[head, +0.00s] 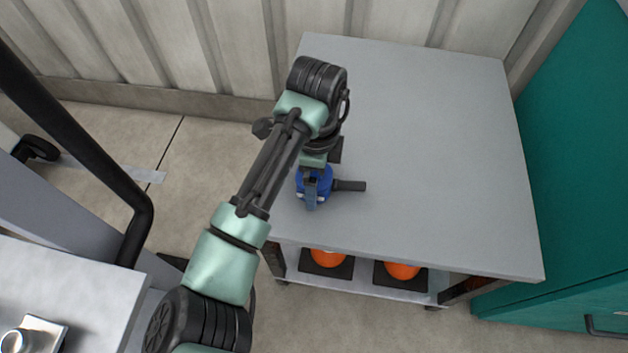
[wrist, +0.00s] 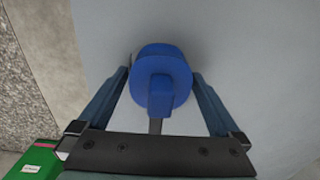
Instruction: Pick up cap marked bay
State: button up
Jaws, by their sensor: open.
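A blue round cap (wrist: 172,60) with a raised blue bar lies on the grey tabletop. In the head view the blue cap (head: 325,183) sits near the table's front left corner, partly hidden by my gripper. No marking can be read on it. My gripper (wrist: 160,74) is open, with one blue-grey finger on each side of the cap. Whether the fingers touch it cannot be told. In the head view my gripper (head: 312,194) is low over the table, and its fingers are hard to separate from the cap.
The grey table (head: 440,150) is otherwise clear to the right and back. Orange round things (head: 328,258) sit on dark squares on the shelf below. A teal cabinet (head: 580,180) stands at the right, a ribbed wall (head: 200,50) behind.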

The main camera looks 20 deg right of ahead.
jog(key=shift+f, duration=0.35)
jog(key=shift+r, duration=0.1)
jog(key=c, duration=1.3)
